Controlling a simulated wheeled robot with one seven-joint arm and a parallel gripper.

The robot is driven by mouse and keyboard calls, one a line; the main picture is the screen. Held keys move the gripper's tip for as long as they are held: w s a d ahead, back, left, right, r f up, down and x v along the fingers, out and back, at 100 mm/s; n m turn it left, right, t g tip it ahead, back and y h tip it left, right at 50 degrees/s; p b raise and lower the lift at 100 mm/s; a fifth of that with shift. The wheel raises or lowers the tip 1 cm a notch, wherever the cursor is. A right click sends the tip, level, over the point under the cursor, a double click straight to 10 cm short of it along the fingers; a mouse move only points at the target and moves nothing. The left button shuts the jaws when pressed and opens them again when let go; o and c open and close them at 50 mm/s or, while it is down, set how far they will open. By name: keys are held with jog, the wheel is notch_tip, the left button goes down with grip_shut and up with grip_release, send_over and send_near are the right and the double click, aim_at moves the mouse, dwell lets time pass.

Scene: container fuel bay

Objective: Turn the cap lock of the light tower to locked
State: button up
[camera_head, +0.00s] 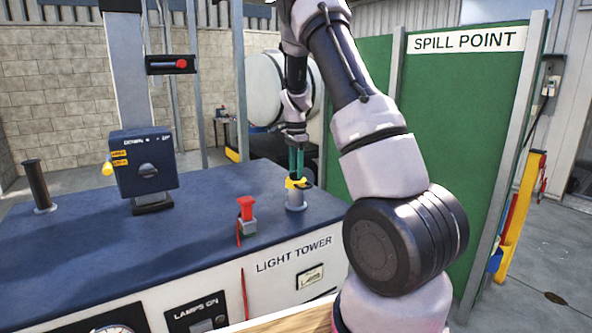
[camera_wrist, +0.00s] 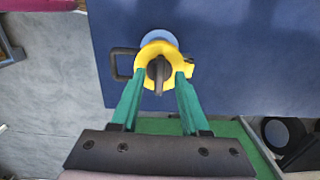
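The light tower (camera_head: 190,222) is a white cabinet with a dark blue top. Its yellow cap lock (camera_head: 297,183) sits on a pale metal neck (camera_head: 296,200) near the right end of the top. In the wrist view the yellow cap (camera_wrist: 147,54) is a round ring with a dark lever (camera_wrist: 158,75) across its middle, pointing towards my gripper. My gripper (camera_head: 296,167) points down over the cap. In the wrist view its two green fingers (camera_wrist: 160,80) stand apart on either side of the lever, with gaps beside it. Contact with the yellow ring is unclear.
A red-topped fitting (camera_head: 246,213) stands left of the cap. A blue control box (camera_head: 145,165) on a mast and a black post (camera_head: 38,186) stand further left. A dark loop handle (camera_wrist: 119,64) is beside the cap. A green spill point panel (camera_head: 455,110) rises on the right.

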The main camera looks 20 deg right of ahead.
notch_tip(320, 180, up, 11)
dwell(0.7)
jog(key=shift+f, duration=0.1)
jog(key=s+a+r+n+t+y, duration=0.1)
jog(key=s+a+r+n+t, duration=0.15)
jog(key=s+r, duration=0.45)
jog(key=s+a+r+n+t+y, duration=0.1)
jog(key=s+a+r+n, duration=0.4)
jog(key=s, duration=0.5)
jog(key=s+a+n+t, duration=0.3)
jog(key=s+n, duration=0.1)
jog(key=s, duration=1)
jog(key=shift+s+r+t, duration=0.3)
jog(key=shift+t, duration=0.05)
